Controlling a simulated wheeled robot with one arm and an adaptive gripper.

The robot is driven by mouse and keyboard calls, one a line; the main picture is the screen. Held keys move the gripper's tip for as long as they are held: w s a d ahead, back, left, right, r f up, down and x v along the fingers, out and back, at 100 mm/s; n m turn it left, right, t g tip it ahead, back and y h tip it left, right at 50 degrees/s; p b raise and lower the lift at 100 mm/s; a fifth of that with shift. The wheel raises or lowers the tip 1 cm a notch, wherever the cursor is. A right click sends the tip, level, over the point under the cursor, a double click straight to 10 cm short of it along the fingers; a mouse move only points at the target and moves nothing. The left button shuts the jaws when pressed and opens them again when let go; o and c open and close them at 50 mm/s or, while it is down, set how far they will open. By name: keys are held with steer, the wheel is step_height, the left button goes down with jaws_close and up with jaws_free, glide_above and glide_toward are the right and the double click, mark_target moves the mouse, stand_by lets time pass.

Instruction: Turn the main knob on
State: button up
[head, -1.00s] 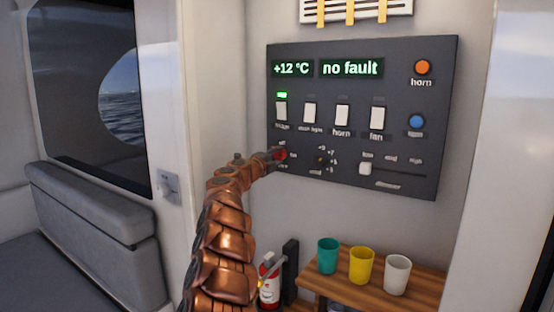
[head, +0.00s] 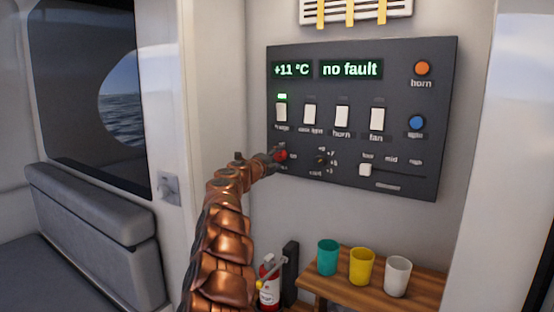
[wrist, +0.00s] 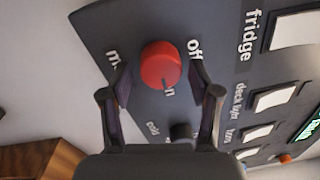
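The red main knob (head: 281,155) is at the lower left of the dark control panel (head: 440,120). In the wrist view the knob (wrist: 161,62) sits between and slightly beyond the tips of my gripper (wrist: 160,76). The two fingers are apart, with a visible gap on each side of the knob. A dark mark on the knob's edge points at a partly covered label ending in "n". The "off" label (wrist: 195,48) is to the right of the knob. In the head view my gripper (head: 269,161) is at the knob's left side.
Several white switches, including the fridge switch (head: 281,112) under a lit green lamp, are above the knob. A small dark knob (head: 320,160) and a slider (head: 366,170) are to its right. A shelf (head: 316,283) with three cups and a fire extinguisher (head: 269,290) are below.

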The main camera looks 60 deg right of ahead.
steer(key=shift+o, duration=0.2)
steer(key=shift+a, duration=0.1)
steer(key=shift+a+r, duration=0.1)
steer(key=shift+a, duration=0.6)
steer(key=a, duration=1)
steer(key=shift+s+a+f, duration=0.15)
steer(key=shift+s+f, duration=0.1)
steer(key=shift+f, duration=0.1)
stand_by(0.6)
